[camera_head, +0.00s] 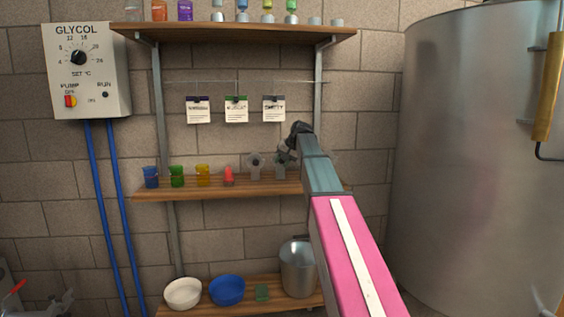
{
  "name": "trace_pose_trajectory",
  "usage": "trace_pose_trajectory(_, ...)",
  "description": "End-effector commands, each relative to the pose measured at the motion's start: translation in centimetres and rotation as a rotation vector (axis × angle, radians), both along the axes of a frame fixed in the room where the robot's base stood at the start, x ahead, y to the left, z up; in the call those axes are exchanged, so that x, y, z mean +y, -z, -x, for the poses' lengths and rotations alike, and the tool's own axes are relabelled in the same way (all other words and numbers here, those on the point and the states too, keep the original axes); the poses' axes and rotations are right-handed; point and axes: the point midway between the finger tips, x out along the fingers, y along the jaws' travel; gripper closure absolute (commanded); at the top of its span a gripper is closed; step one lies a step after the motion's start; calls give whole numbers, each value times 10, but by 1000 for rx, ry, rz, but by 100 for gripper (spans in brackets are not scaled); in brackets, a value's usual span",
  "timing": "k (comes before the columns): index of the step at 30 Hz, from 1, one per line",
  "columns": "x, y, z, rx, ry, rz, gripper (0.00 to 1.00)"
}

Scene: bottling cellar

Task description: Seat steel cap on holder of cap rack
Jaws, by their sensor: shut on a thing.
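My gripper (286,152) is small and dark at the far end of my arm, in front of the middle shelf's right part. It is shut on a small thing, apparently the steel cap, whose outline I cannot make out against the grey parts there. A grey upright holder with a round dark centre (255,165) stands on the middle shelf, just left of the gripper. A second, similar grey holder (281,170) is right by the gripper and partly covered. I cannot tell whether these belong to the cap rack, or whether the gripper touches them.
Cards (236,110) hang above. The top shelf (230,33) carries coloured vessels. Bowls and a steel bucket (298,267) stand below. A big tank (470,150) fills the right.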

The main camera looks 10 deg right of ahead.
Motion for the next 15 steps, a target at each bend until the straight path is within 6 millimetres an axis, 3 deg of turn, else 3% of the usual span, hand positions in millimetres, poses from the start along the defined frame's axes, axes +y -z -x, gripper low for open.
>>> trace_pose_trajectory(7, 0, 0, 0, -1, 0, 0, 94)
trace_pose_trajectory(8, 0, 0, 0, -1, 0, 0, 64)
trace_pose_trajectory(10, 0, 0, 0, -1, 0, 0, 41)
trace_pose_trajectory(15, 0, 0, 0, 0, 0, 0, 37)
